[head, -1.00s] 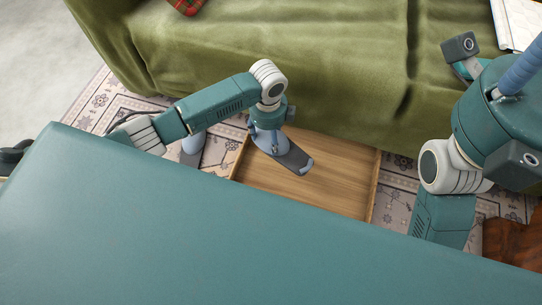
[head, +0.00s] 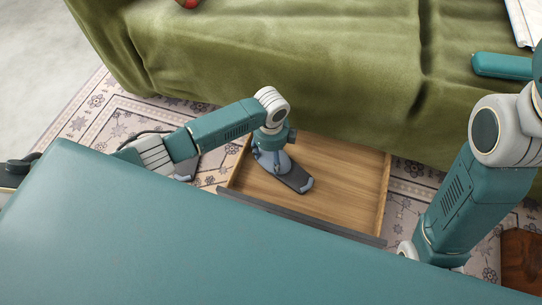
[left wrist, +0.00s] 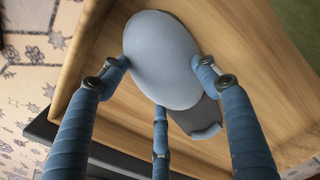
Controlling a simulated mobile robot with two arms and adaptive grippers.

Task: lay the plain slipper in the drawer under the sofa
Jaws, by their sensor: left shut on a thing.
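The plain slipper, grey-blue with a dark sole (head: 296,182), is inside the outline of the open wooden drawer (head: 340,170), towards its left side. My left gripper (head: 272,160) is above the slipper and shut on it, hiding part of it. In the left wrist view the slipper's rounded pale part (left wrist: 165,50) lies between the blue fingers (left wrist: 163,78), with the dark sole showing beyond. The drawer's wooden floor and side (left wrist: 262,75) surround it there. I cannot tell whether the sole touches the drawer floor. My right gripper is out of view.
The green-covered sofa (head: 290,75) stands just behind the drawer and overhangs it. The drawer's dark front edge (head: 310,222) faces me. A patterned rug (head: 95,110) lies around it. The drawer's right half is bare. A brown wooden thing (head: 522,260) stands at lower right.

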